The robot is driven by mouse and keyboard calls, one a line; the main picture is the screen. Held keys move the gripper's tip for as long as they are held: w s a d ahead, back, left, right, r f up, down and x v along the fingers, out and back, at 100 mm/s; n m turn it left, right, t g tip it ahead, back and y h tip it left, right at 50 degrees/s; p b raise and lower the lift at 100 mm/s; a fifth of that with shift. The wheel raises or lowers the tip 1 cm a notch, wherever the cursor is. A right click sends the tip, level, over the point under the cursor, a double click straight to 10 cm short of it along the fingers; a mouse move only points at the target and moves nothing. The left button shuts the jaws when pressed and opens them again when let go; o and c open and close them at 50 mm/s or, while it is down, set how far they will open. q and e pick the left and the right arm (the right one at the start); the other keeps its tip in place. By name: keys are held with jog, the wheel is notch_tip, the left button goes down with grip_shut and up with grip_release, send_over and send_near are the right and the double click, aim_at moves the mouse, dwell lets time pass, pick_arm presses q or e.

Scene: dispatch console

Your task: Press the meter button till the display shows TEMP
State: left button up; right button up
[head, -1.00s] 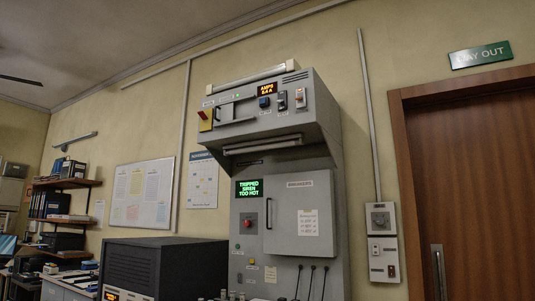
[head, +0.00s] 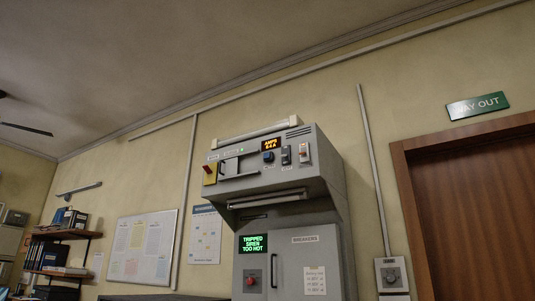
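The meter display (head: 269,143) is a small amber screen on the upper sloped panel of the grey cabinet (head: 330,200). It reads AMPS with a small figure under it. Just below it is a dark blue button (head: 268,157), likely the meter button; its label is too small to read. To its right are a dark switch (head: 286,156) and a pale switch with a reddish top (head: 303,152). Neither gripper is in view.
A green screen (head: 253,243) reads TRIPPED SIREN TOO HOT. Below it is a red button (head: 251,281). A yellow and red switch (head: 210,174) and a handle (head: 239,165) are left on the upper panel. A brown door (head: 475,220) stands at the right.

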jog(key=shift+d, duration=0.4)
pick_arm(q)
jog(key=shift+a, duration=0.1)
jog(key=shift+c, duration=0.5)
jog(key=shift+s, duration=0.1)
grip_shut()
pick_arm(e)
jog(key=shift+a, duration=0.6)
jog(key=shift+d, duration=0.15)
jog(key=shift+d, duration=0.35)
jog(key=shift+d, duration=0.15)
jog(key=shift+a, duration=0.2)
